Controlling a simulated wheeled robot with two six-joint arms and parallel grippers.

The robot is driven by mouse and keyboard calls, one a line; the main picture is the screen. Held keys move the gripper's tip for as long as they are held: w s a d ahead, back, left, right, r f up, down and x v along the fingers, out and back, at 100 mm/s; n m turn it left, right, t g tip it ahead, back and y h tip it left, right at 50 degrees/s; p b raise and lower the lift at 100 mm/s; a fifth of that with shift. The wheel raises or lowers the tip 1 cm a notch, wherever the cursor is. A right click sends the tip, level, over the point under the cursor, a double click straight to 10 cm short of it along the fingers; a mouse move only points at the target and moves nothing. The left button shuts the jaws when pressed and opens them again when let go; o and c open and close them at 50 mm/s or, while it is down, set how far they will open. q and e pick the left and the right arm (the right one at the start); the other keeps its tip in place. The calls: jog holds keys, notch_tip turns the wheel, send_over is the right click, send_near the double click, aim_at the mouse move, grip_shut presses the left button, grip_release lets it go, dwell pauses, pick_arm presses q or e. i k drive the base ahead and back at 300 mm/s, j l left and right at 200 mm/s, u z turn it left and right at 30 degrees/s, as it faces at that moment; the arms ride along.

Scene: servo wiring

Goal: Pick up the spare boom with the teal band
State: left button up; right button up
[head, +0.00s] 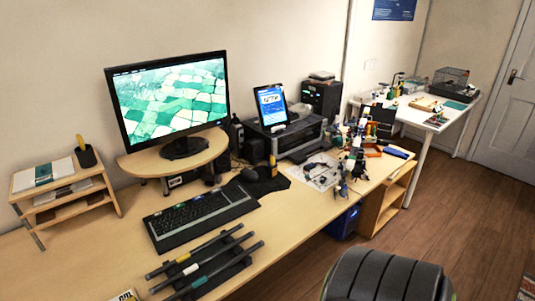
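Three dark rods lie side by side, slanting, on a dark holder (238,266) at the near edge of the desk in the head view. The rod nearest the desk's front edge is the spare boom with the teal band (199,282); its band looks teal-green, though small. The middle boom has a white band (191,269). The boom nearest the keyboard has a yellowish band (183,257). Neither of my grippers shows in the head view, and nothing is seen holding a boom.
A black keyboard (199,215) lies just behind the booms. A monitor (170,100) stands on a wooden riser (140,163). A wooden shelf (60,190) stands at left. A dark chair (385,277) is at the front right. Bare desk lies left of the booms.

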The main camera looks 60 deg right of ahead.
aim_at(216, 272)
jog(key=z, duration=1.3)
jog(key=i+l+u, duration=0.2)
jog(key=l, duration=0.85)
jog(key=l+u, duration=0.25)
jog(key=l, duration=0.75)
